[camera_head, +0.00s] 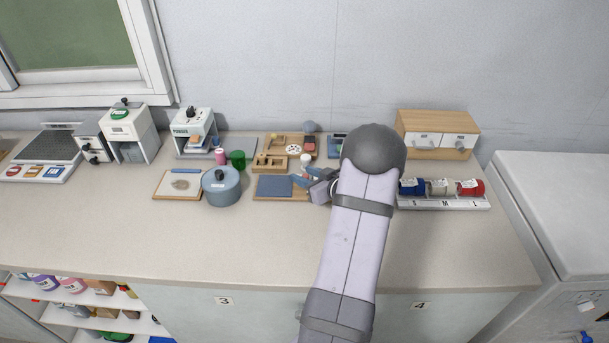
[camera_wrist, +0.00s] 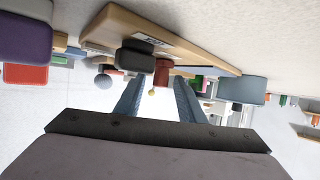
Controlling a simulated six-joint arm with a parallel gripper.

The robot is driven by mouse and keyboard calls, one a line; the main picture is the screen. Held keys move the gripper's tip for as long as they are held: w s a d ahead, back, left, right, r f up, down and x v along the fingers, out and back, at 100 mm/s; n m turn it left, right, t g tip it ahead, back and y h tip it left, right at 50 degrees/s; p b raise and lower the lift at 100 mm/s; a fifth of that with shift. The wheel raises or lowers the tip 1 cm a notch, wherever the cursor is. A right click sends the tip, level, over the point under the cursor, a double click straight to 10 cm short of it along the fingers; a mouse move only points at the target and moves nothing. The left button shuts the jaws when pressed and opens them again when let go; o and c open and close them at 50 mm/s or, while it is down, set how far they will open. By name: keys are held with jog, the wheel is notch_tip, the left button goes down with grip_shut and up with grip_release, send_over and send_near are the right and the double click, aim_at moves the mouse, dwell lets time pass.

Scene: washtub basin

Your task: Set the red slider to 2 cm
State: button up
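A red block (camera_wrist: 162,73), which may be the red slider, shows in the wrist view just beyond my fingertips, beside a dark rounded block (camera_wrist: 137,57). Both are at the edge of a long wooden piece (camera_wrist: 190,45) with a small label plate. No scale reading is legible. My gripper (camera_wrist: 157,90) has its two blue fingers apart, with no object visible held between them. In the head view my gripper (camera_head: 299,175) is low over the counter by a board with a blue panel (camera_head: 272,187); a red part (camera_head: 309,144) shows on a wooden fixture behind it.
A blue-grey pot (camera_head: 221,188) and a green cup (camera_head: 237,159) stand left of my gripper. A rack of blue, white and red rolls (camera_head: 443,203) and a wooden drawer box (camera_head: 437,125) are at right. My forearm hides part of the counter. The front counter strip is clear.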

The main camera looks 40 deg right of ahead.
jog(key=shift+b+v, duration=0.7)
jog(key=shift+v, duration=3)
